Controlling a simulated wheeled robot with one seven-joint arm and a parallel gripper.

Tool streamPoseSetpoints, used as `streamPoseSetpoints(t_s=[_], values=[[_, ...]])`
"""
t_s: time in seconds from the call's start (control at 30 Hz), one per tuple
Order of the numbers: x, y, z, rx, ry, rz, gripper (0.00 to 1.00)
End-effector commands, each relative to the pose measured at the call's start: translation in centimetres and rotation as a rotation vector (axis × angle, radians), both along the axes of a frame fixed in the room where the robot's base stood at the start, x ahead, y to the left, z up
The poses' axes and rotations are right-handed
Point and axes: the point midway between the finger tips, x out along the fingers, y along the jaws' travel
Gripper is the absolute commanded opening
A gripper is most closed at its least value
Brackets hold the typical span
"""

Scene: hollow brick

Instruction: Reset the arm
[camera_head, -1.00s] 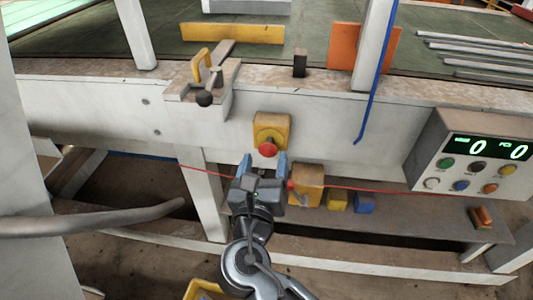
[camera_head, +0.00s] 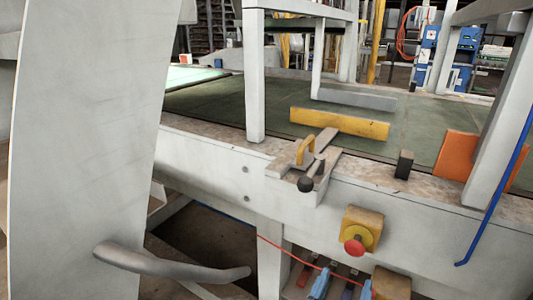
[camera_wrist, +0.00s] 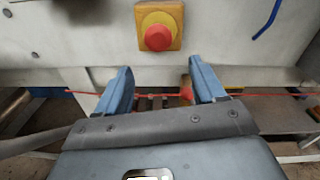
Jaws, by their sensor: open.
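My gripper (camera_wrist: 163,92) is open in the wrist view, with its two blue fingers apart and nothing between them. Its fingertips also show at the bottom edge of the head view (camera_head: 342,289); the rest of my arm is out of that picture. A red emergency button on a yellow box (camera_wrist: 160,26) is on the white machine side, just ahead of and above the fingers in the wrist view. In the head view this button box (camera_head: 361,230) sits above and slightly right of the fingers.
A thin red cord (camera_wrist: 90,94) runs across behind the fingers. A lever with a black knob (camera_head: 306,184) stands on the machine's ledge. A blue hook rod (camera_head: 499,190) hangs at right. A grey curved bar (camera_head: 165,265) sticks out at lower left.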

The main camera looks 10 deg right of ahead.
Motion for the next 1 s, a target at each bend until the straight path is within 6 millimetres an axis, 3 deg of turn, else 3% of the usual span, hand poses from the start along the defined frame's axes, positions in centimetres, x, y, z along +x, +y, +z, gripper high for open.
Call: streamPoseSetpoints(t_s=[0.17, 0.3, 0.47, 0.67, 0.8, 1.0], values=[[-4.3, -1.1, -5.6, 0.359, -0.011, 0.08, 0.69], [-9.2, -1.4, -9.1, 0.768, -0.051, 0.101, 0.69], [-15.1, -1.4, -10.8, 1.251, -0.131, 0.052, 0.69], [-22.1, -1.5, -9.4, 1.85, -0.297, -0.097, 0.69], [-26.4, -2.0, -6.5, 2.25, -0.463, -0.242, 0.69], [-30.8, -3.5, -1.2, 2.726, -0.744, -0.438, 0.69]])
